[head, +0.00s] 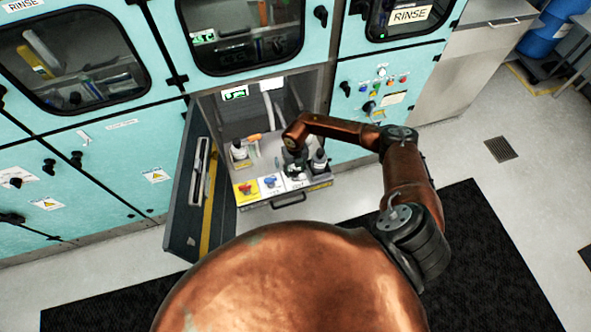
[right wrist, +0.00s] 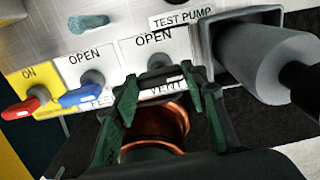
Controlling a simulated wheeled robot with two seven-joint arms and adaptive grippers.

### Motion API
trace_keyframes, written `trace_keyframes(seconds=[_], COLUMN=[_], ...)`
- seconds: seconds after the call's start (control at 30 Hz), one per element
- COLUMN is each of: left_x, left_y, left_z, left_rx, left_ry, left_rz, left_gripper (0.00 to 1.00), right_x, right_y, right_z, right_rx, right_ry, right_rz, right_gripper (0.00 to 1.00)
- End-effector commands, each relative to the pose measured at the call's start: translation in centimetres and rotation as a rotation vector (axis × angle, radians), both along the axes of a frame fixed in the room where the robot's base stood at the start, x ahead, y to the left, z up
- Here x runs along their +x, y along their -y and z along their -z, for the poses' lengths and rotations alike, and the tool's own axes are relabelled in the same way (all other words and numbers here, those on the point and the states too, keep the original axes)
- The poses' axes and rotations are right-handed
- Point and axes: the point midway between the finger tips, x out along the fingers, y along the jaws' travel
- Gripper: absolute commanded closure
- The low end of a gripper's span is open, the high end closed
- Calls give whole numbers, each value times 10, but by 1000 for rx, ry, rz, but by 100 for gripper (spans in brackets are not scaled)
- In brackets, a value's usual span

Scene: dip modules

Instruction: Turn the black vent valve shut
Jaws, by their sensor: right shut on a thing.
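The black vent valve (right wrist: 158,77) is on the white panel labelled OPEN and VENT in the right wrist view. Its grey round hub (right wrist: 153,61) shows above the black handle. My right gripper (right wrist: 160,84) is shut on this handle, with one dark green finger on each side of it. The fingers hide part of the handle and some of the VENT label. In the head view my right gripper (head: 294,167) reaches down over the drawer panel and covers the valve. My left gripper is in neither view.
Left of the vent valve are a blue valve handle (right wrist: 82,96) and a red one (right wrist: 28,107). A grey test pump cylinder (right wrist: 268,65) stands close on the right. In the head view, an open door (head: 196,195) stands left of the drawer (head: 290,201).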

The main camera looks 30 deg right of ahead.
Motion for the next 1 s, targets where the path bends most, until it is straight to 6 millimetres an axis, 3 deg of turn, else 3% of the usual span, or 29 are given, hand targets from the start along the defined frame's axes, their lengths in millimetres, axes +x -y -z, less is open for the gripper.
trace_keyframes(seconds=[0.6,0.63,0.87,1.0], left_x=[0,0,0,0], left_y=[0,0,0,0], left_z=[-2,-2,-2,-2], left_rx=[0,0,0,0], left_ry=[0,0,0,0], left_rz=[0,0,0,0], left_gripper=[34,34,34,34], right_x=[1,1,0,0], right_y=[1,1,1,0], right_z=[0,0,0,0], right_rx=[-1,-1,-1,0], right_ry=[1,1,1,1], right_rz=[43,43,41,40], right_gripper=[84,58,43,42])
